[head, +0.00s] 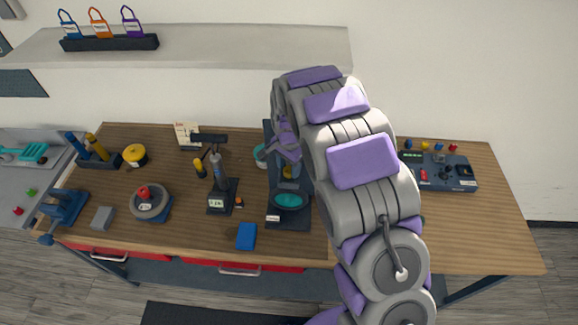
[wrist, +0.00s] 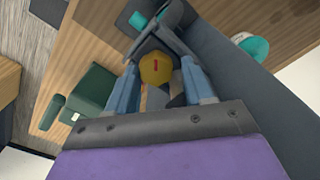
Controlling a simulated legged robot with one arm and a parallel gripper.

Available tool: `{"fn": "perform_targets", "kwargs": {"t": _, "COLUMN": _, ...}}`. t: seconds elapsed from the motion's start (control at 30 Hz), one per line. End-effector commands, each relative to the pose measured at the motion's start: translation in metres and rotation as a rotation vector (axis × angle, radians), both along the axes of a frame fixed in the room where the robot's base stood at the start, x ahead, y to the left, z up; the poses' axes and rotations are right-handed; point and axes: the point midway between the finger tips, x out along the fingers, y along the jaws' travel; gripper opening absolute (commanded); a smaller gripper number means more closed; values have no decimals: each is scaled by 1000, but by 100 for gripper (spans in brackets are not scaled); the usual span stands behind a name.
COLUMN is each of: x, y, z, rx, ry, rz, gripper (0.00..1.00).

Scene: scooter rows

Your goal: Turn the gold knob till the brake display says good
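The gold knob (wrist: 155,69) has a red mark on its face and shows in the wrist view between my gripper's (wrist: 159,66) two blue fingers. The fingers are apart, one on each side of the knob, with what looks like a small gap; contact cannot be made out. In the head view my gripper (head: 287,148) reaches down over a dark stand (head: 288,221) with a teal pad at its front. Only a bit of gold shows below my gripper there. A small pale plate sits on the stand's front edge; I cannot read a brake display on it.
A black post stand (head: 221,197) with a small display is left of the dark stand. A blue block (head: 246,236) lies near the front edge. A wheel with a red knob (head: 150,202) is further left. A control panel (head: 440,172) is at the right. The table's right front is clear.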

Motion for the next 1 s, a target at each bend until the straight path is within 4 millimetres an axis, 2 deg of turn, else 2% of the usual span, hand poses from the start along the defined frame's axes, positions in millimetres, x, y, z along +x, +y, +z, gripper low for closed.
{"fn": "perform_targets", "kwargs": {"t": 0.03, "x": -1, "y": 0, "z": -1, "rx": -1, "ry": 2, "rz": 0, "gripper": 57}}
{"fn": "perform_targets", "kwargs": {"t": 0.13, "x": -1, "y": -1, "z": -1, "rx": -2, "ry": 4, "rz": 0, "gripper": 65}}
{"fn": "perform_targets", "kwargs": {"t": 0.47, "x": -2, "y": -2, "z": 3, "rx": -1, "ry": 6, "rz": 1, "gripper": 65}}
{"fn": "perform_targets", "kwargs": {"t": 0.67, "x": -1, "y": -1, "z": 35, "rx": -1, "ry": 2, "rz": 0, "gripper": 65}}
{"fn": "perform_targets", "kwargs": {"t": 1.0, "x": 0, "y": 0, "z": 110, "rx": -3, "ry": 4, "rz": 1, "gripper": 65}}
